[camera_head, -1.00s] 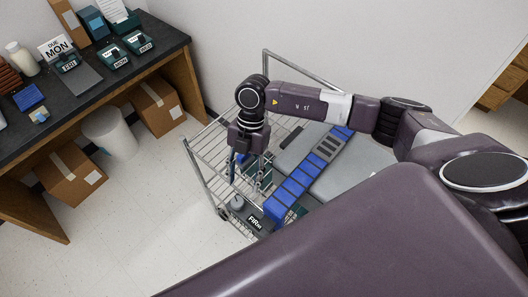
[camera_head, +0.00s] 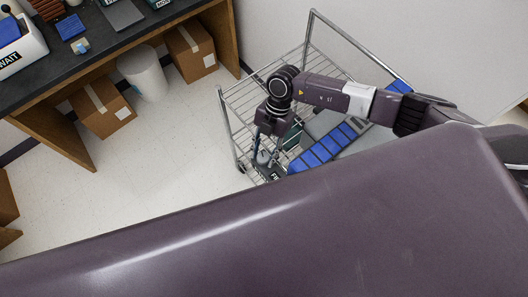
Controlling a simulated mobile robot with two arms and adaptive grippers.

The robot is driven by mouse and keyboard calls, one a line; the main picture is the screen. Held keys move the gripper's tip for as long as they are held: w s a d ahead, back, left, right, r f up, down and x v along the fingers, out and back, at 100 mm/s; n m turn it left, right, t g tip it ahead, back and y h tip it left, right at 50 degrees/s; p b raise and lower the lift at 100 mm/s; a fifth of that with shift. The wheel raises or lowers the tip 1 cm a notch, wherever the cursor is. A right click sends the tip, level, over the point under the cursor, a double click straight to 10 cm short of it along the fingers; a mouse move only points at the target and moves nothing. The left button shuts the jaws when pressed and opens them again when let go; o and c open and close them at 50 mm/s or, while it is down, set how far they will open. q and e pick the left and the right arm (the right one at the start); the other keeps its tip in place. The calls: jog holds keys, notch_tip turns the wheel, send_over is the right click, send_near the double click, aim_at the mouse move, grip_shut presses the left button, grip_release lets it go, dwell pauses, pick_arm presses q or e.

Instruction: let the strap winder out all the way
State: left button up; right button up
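My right gripper (camera_head: 266,153) points down over the near left corner of the wire cart (camera_head: 223,103). Its fingers look apart, but they are small and partly overlap a small grey round part below them. I cannot tell whether they touch or hold it. A dark block with a partly cut-off white label (camera_head: 276,176) sits beside it. A blue segmented strap or pad (camera_head: 327,148) runs from there up to the right across a grey surface. I cannot make out the strap winder for sure. My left gripper is not in view.
A dark-topped bench (camera_head: 101,47) stands at upper left, with cardboard boxes (camera_head: 103,107) and a white bin (camera_head: 143,75) below. The floor (camera_head: 165,165) between bench and cart is clear. My own purple body covers the lower part of the view.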

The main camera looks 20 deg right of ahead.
jog(key=c, duration=0.7)
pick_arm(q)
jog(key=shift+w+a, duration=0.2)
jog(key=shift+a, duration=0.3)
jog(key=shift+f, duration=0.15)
